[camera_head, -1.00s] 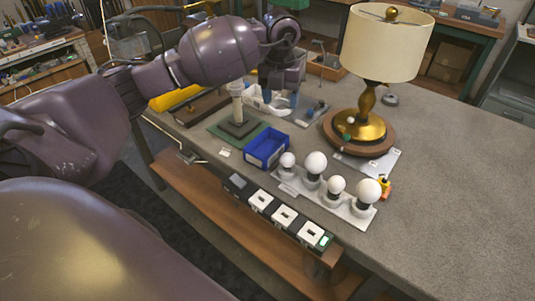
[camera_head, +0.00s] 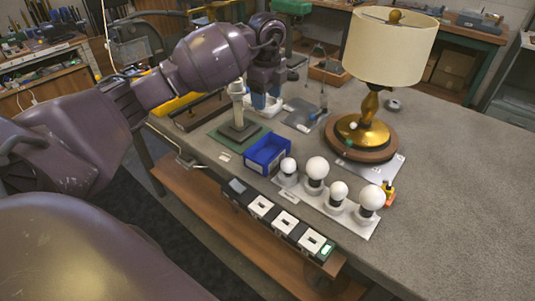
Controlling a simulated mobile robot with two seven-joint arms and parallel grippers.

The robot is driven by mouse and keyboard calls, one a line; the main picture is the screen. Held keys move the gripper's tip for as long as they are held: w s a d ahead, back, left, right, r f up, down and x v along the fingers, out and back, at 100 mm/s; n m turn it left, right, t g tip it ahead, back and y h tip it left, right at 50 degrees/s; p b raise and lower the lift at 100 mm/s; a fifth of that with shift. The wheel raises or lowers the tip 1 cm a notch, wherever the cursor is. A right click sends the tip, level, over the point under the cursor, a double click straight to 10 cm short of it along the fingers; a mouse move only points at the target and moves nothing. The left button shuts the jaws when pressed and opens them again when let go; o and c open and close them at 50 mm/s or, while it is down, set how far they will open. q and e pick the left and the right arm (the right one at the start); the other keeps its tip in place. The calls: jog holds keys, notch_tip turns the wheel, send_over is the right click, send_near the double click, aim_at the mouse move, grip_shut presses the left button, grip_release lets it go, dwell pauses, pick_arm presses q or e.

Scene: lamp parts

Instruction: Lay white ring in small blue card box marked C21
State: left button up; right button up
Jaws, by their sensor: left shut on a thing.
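A small open blue box (camera_head: 268,152) sits near the front edge of the grey table. No C21 mark is readable on it at this size. My left gripper (camera_head: 263,97) points down at the table behind the box, beside the pale post on the green mat. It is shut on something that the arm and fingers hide. I cannot make out a white ring for certain. A white shape (camera_head: 268,108) shows just below the gripper, and I cannot tell whether it touches the fingers. My right gripper is out of view.
A pale post (camera_head: 238,105) stands on a green mat (camera_head: 222,137). A grey mat (camera_head: 302,116) lies right of the gripper. A bulb rack (camera_head: 345,213) and a lamp (camera_head: 392,45) stand to the right. White-topped modules (camera_head: 286,222) line the front edge. The right side of the table is clear.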

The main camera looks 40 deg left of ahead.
pick_arm(q)
jog(key=b, duration=0.1)
send_over(267, 157)
notch_tip(267, 157, down, 13)
jog(key=shift+s+d+r, duration=0.1)
jog(key=shift+s, duration=0.05)
notch_tip(267, 157, down, 5)
jog(key=shift+f+b, duration=0.2)
jog(key=shift+b, duration=0.45)
jog(key=shift+f, duration=0.2)
jog(key=shift+r, duration=0.1)
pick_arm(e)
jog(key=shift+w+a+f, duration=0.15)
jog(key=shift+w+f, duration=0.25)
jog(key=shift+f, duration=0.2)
